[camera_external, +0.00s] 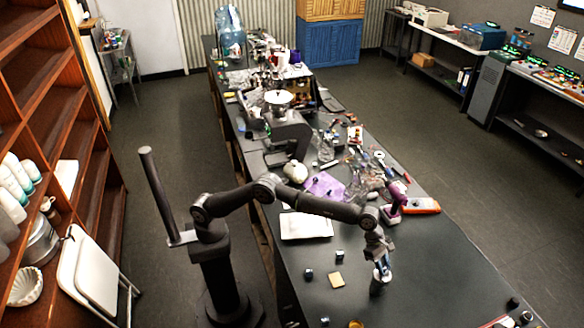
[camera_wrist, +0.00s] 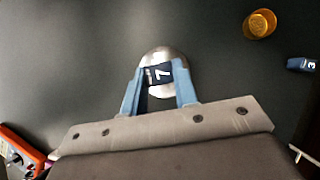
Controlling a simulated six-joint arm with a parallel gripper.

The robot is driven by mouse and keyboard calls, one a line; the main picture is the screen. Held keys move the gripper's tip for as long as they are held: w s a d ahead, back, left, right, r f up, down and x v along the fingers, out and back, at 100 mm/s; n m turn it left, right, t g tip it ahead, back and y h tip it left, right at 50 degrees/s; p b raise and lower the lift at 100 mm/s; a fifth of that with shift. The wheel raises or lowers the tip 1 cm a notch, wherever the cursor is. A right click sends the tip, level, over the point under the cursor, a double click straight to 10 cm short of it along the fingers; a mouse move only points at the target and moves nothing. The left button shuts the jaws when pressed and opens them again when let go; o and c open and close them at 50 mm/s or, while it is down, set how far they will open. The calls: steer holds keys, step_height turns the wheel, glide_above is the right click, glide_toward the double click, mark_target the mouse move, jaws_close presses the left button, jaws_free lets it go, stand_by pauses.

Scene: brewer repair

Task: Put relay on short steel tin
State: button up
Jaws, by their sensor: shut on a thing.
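My gripper (camera_external: 381,274) points down over the dark table in the external view. In the wrist view its two blue fingers (camera_wrist: 158,80) are shut on a dark blue relay (camera_wrist: 157,71) with a white 7 on it. The short steel tin (camera_wrist: 161,54), round and silvery, shows directly behind the relay, its rim visible above and below it. The relay covers the middle of the tin. I cannot tell whether the relay touches the tin or is held above it. In the external view the gripper hides most of both.
An amber cup (camera_wrist: 260,24) and another blue block marked 3 (camera_wrist: 301,64) lie to the upper right in the wrist view. An orange meter (camera_external: 422,205) and a white tray (camera_external: 306,226) stand farther back.

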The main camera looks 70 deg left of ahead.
steer(key=shift+f, duration=0.15)
steer(key=o, duration=0.9)
steer(key=shift+o, duration=0.2)
steer(key=shift+a+r, duration=0.15)
steer(key=shift+r, duration=0.3)
steer(key=v, duration=1.1)
steer(key=shift+r, duration=0.15)
steer(key=shift+s, duration=0.1)
